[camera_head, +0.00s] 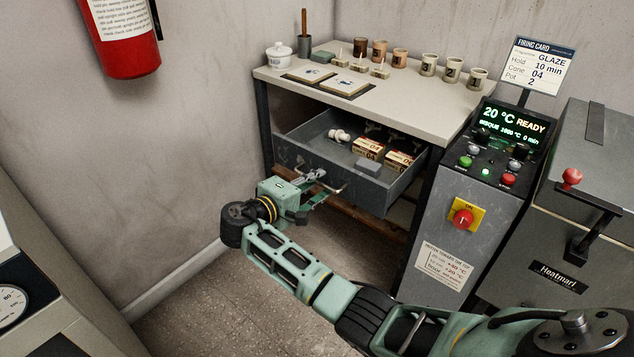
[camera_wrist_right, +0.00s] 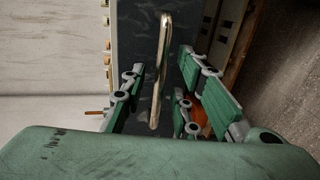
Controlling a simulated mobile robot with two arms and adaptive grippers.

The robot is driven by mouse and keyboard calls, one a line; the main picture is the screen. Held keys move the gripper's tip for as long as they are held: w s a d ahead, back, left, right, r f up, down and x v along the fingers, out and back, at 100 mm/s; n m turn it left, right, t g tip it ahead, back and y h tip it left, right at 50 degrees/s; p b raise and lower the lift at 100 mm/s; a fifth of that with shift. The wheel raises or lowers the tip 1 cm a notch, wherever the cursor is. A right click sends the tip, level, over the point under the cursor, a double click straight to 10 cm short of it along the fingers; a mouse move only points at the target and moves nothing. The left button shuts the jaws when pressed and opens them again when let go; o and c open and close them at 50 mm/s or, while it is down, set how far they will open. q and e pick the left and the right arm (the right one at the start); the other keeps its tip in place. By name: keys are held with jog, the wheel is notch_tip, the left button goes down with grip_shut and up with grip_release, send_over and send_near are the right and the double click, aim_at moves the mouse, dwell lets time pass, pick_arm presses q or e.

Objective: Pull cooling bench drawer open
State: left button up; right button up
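The cooling bench (camera_head: 420,95) stands against the back wall. Its grey drawer (camera_head: 360,193) is pulled out, and its inside shows. My right gripper (camera_head: 318,184) is at the drawer's front, by the handle. In the right wrist view the metal bar handle (camera_wrist_right: 162,70) runs up between the green-padded fingers of my right gripper (camera_wrist_right: 165,92). The fingers are spread, with visible gaps on both sides of the bar. My left gripper is in neither view.
In the drawer lie small labelled boxes (camera_head: 368,148), a grey block (camera_head: 369,165) and white pieces (camera_head: 339,135). Cups and tiles stand on the bench top. The control cabinet (camera_head: 450,215) and kiln (camera_head: 590,160) are close on the right.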

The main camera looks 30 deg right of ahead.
jog(key=v, duration=1.1)
jog(key=shift+f, duration=0.1)
jog(key=s+d+f+n+g+y, duration=0.1)
jog(key=s+f+y, duration=0.4)
jog(key=f, duration=0.9)
jog(key=s+f+n+g+y, duration=0.1)
jog(key=s+f+y, duration=0.2)
jog(key=s+f, duration=0.7)
jog(key=s+a+f+m+g+y, duration=0.15)
jog(key=s+f+y, duration=0.25)
jog(key=s+f, duration=0.65)
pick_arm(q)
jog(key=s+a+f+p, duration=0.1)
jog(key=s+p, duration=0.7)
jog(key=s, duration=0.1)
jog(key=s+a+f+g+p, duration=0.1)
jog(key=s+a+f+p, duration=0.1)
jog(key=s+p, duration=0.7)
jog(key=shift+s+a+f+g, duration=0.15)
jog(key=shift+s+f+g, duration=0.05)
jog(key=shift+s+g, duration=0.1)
pick_arm(e)
jog(key=s+d+f+m+y, duration=0.1)
jog(key=s+f, duration=0.3)
jog(key=s, duration=0.9)
jog(key=s+d+f+m+g+y, duration=0.1)
jog(key=s+d+f, duration=0.1)
jog(key=s, duration=1.1)
jog(key=shift+s+f, duration=0.25)
jog(key=shift+f, duration=0.65)
